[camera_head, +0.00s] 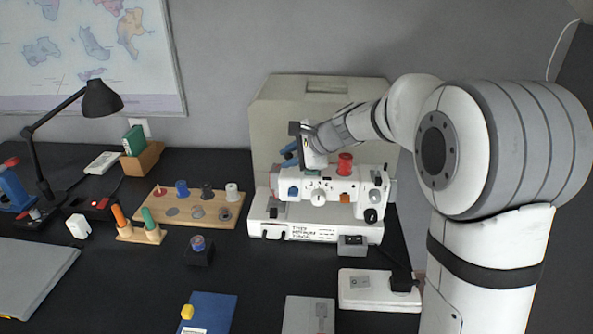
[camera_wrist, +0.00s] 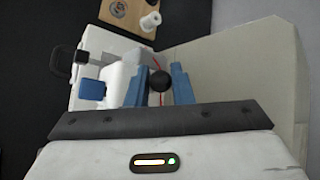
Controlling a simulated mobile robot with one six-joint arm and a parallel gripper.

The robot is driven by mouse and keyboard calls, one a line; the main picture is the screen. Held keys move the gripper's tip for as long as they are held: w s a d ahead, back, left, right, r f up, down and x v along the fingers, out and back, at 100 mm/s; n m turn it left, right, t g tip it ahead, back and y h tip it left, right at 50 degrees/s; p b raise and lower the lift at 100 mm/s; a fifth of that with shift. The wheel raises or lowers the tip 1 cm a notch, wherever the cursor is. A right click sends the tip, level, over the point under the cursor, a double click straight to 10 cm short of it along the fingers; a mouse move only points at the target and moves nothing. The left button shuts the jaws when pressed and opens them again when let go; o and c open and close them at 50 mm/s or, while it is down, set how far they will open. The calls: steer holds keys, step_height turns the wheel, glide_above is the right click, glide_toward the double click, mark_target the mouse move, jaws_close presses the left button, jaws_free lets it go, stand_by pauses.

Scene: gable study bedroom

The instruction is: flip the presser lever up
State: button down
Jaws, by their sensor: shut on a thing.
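The white sewing machine (camera_head: 330,213) stands on the black desk, with a red spool (camera_head: 345,164) on top. My gripper (camera_head: 289,155) reaches down behind the left end of the machine. In the wrist view, its two blue fingers (camera_wrist: 159,82) are closed on a round black knob (camera_wrist: 160,79), which looks like the end of the presser lever. The lever's arm is hidden, so I cannot tell its angle. In the head view the machine and my gripper hide the lever. A blue part (camera_wrist: 92,89) of the machine sits left of the fingers in the wrist view.
A beige case (camera_head: 268,112) stands close behind the machine. A wooden spool board (camera_head: 190,212) lies to its left. A black lamp (camera_head: 102,99) stands far left.

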steer(key=shift+t+b, duration=0.3)
steer(key=shift+b, duration=0.35)
steer(key=c, duration=1.3)
jaws_free()
steer(key=shift+f, duration=0.1)
steer(key=v, duration=0.7)
steer(key=shift+s+d+p, duration=0.2)
steer(key=shift+s+p, duration=0.05)
steer(key=shift+p, duration=0.1)
steer(key=shift+r, duration=0.25)
steer(key=s+d+n+g+h+p, duration=0.1)
steer(key=s+d+n+h+p, duration=0.3)
steer(key=s+d, duration=0.4)
steer(key=s+d+n+g+h+p, duration=0.2)
steer(key=s+d+n+h+p, duration=0.2)
steer(key=s, duration=1.5)
steer(key=d+n+p, duration=0.3)
steer(key=n, duration=0.2)
steer(key=shift+s+d+f, duration=0.25)
steer(key=shift+s+d, duration=0.1)
steer(key=shift+s, duration=0.05)
